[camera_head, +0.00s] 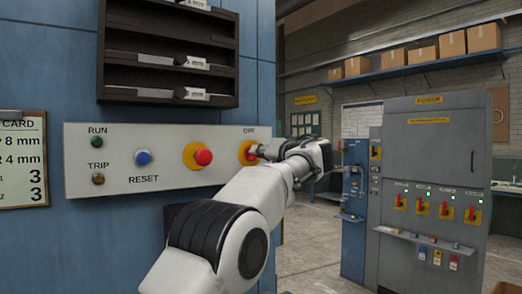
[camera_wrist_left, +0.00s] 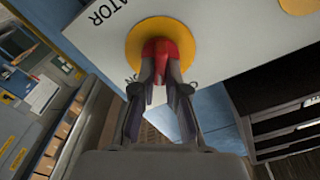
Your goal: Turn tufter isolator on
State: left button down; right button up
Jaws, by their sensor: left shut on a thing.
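The tufter isolator is a red knob (camera_wrist_left: 168,50) on a round yellow plate (camera_head: 245,153) at the right end of a pale control panel (camera_head: 170,188). My left gripper (camera_head: 262,151) comes up to it from the right in the head view, under the letters OFF. In the left wrist view the gripper's two fingers (camera_wrist_left: 160,85) are closed on the red knob, one on each side. The fingers and arm hide much of the knob in the head view, so its exact angle is hard to tell. My right gripper is in neither view.
The panel also carries a red mushroom button (camera_head: 204,157), a blue RESET button (camera_head: 143,157), a RUN lamp (camera_head: 97,142) and a TRIP lamp (camera_head: 98,179). A dark rack (camera_head: 168,72) hangs just above. A grey cabinet (camera_head: 432,150) with red-and-yellow switches stands right; floor between is clear.

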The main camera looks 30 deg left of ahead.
pick_arm(q)
jog(key=m+p, duration=0.2)
jog(key=m, duration=0.3)
jog(key=m+p, duration=0.2)
jog(key=m, duration=0.4)
jog(key=shift+w+f, duration=0.1)
jog(key=shift+f, duration=0.1)
dwell(0.4)
jog(key=c, duration=1.3)
grip_release()
jog(key=shift+a, duration=0.1)
jog(key=shift+c, duration=0.2)
jog(key=shift+o, duration=0.7)
jog(key=shift+a+f, duration=0.15)
jog(key=shift+a, duration=0.35)
jog(key=shift+d, duration=0.2)
jog(key=v, duration=1.1)
jog(key=shift+d, duration=0.25)
